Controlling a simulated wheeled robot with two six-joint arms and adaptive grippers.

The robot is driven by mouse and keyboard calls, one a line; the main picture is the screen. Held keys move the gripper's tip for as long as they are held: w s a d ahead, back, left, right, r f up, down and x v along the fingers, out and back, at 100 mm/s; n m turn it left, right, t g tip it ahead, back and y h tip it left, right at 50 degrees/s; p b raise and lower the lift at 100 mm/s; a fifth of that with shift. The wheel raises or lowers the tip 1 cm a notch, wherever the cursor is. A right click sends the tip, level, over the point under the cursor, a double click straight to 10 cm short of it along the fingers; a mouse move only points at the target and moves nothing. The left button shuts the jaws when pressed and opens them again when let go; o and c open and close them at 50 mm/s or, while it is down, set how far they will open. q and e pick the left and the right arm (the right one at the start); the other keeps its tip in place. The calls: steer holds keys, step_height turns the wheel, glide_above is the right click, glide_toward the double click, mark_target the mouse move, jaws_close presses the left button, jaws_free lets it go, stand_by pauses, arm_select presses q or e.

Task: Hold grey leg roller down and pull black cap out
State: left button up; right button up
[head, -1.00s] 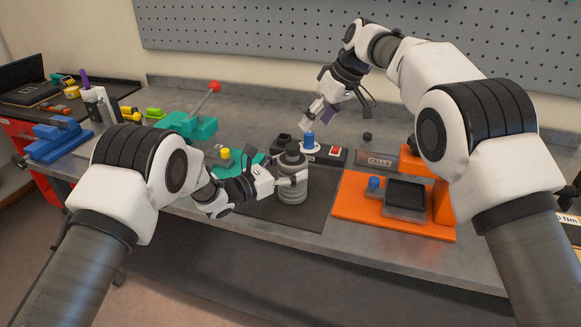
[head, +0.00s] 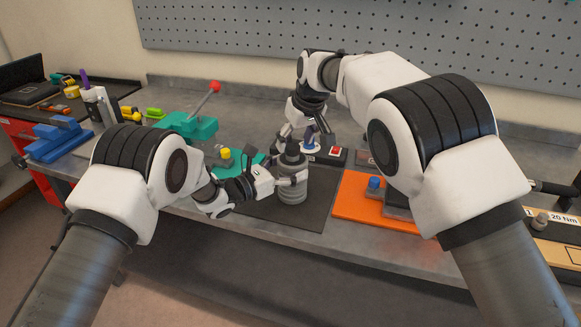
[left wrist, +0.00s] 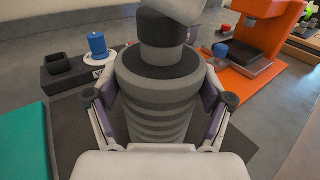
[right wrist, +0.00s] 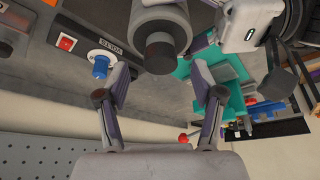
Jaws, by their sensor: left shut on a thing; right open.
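The grey leg roller (head: 292,188) stands upright on a dark mat, and its ribbed body fills the middle of the left wrist view (left wrist: 157,92). The black cap (head: 292,150) sits on its top; in the right wrist view the cap (right wrist: 160,54) points toward my right gripper. My left gripper (head: 290,181) is shut on the roller, one finger on each side of its body. My right gripper (right wrist: 160,82) is open and empty, above the cap with the cap just beyond its fingertips. In the left wrist view the cap's top is partly hidden by a white part.
Behind the roller is a dark block with a blue knob (left wrist: 97,43) and a red switch (right wrist: 66,43). An orange stand (head: 355,205) is at right, partly hidden by my right arm. A teal fixture (head: 190,127) with a red-tipped lever stands at left.

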steer(key=shift+x, duration=1.05)
jaws_close()
steer(key=shift+r, duration=0.3)
steer(key=shift+r, duration=2.05)
